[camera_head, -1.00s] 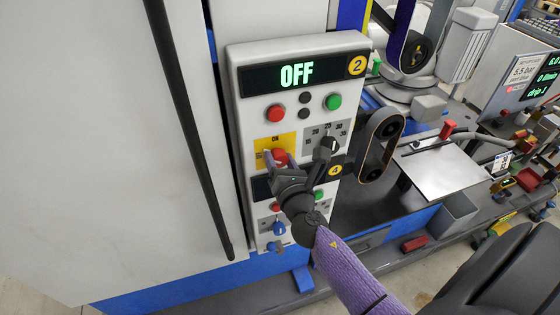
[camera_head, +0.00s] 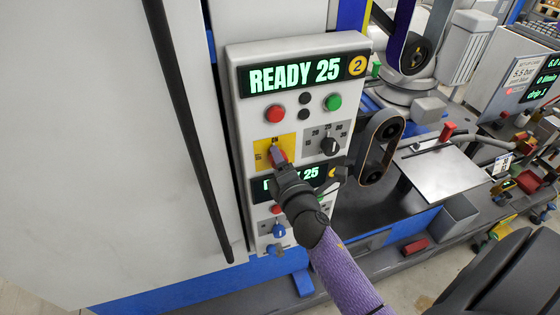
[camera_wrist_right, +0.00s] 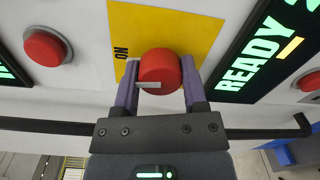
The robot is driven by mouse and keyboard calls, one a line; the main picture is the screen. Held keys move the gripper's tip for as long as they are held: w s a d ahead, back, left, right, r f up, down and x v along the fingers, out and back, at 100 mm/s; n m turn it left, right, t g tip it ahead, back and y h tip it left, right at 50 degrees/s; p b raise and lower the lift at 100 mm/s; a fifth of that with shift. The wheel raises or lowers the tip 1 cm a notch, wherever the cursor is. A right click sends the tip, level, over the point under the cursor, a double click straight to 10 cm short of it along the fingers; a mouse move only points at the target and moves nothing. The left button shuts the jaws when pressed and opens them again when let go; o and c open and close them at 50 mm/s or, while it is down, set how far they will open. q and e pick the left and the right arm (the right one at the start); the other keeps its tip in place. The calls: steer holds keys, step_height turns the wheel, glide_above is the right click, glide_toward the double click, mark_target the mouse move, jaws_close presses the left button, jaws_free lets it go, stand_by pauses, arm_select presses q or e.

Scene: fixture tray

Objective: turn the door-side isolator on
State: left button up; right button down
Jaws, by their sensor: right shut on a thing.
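The isolator is a red rotary knob (camera_wrist_right: 159,72) with a white pointer mark, on a yellow plate (camera_wrist_right: 205,22) marked ON; the plate also shows in the head view (camera_head: 264,146). My right gripper (camera_wrist_right: 160,88) is shut on the red knob, one purple finger on each side. In the head view my right gripper (camera_head: 278,158) covers most of the knob. The upper display (camera_head: 295,75) beside the number 2 reads READY 25. A lower display (camera_head: 300,178) also reads READY 25, partly hidden by my gripper. My left gripper is not in view.
A red button (camera_head: 275,113), a green button (camera_head: 333,102) and a black selector knob (camera_head: 331,146) sit close by on the panel. A long black door handle (camera_head: 190,130) runs along the left. A belt guard (camera_head: 380,146) stands right of the panel.

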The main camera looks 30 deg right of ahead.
steer(key=shift+m, duration=0.9)
steer(key=shift+c, duration=0.7)
jaws_free()
steer(key=b+v, duration=0.1)
steer(key=v, duration=0.9)
steer(key=shift+d, duration=0.1)
